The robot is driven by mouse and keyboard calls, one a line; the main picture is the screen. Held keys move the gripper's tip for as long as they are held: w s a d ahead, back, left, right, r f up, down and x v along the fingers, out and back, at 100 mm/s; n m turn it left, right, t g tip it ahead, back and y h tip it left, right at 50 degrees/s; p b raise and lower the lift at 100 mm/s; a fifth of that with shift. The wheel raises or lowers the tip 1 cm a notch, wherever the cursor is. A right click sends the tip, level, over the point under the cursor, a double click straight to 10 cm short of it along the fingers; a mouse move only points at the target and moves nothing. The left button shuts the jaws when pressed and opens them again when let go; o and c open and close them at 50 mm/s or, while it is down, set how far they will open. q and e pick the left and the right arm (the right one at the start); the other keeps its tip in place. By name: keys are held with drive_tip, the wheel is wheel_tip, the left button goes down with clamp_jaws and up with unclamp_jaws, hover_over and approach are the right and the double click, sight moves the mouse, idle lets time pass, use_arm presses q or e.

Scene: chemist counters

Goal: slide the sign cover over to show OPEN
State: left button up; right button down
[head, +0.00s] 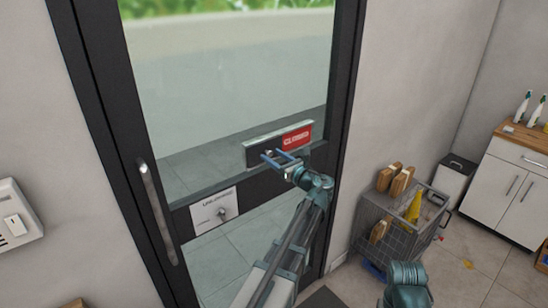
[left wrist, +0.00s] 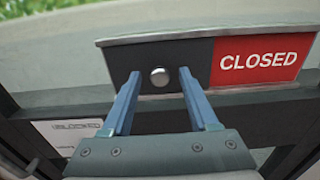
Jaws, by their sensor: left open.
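The sign (head: 279,144) is mounted on the glass door, with a light metal frame. Its red right half reads CLOSED (left wrist: 257,60). A dark sliding cover (left wrist: 190,58) with a round metal knob (left wrist: 160,77) sits over the left half, hiding what is under it. My left gripper (head: 273,157) is at the cover; in the left wrist view its two blue fingers (left wrist: 158,88) are open, one on each side of the knob, with gaps between them and the knob. My right gripper is not clearly seen; only a part of my right arm shows at the bottom of the head view.
A vertical door handle (head: 156,212) is at the left. A wire cart (head: 401,226) with goods stands right of the door, near a white cabinet (head: 509,188).

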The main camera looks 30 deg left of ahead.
use_arm(q)
clamp_jaws()
idle(1.4)
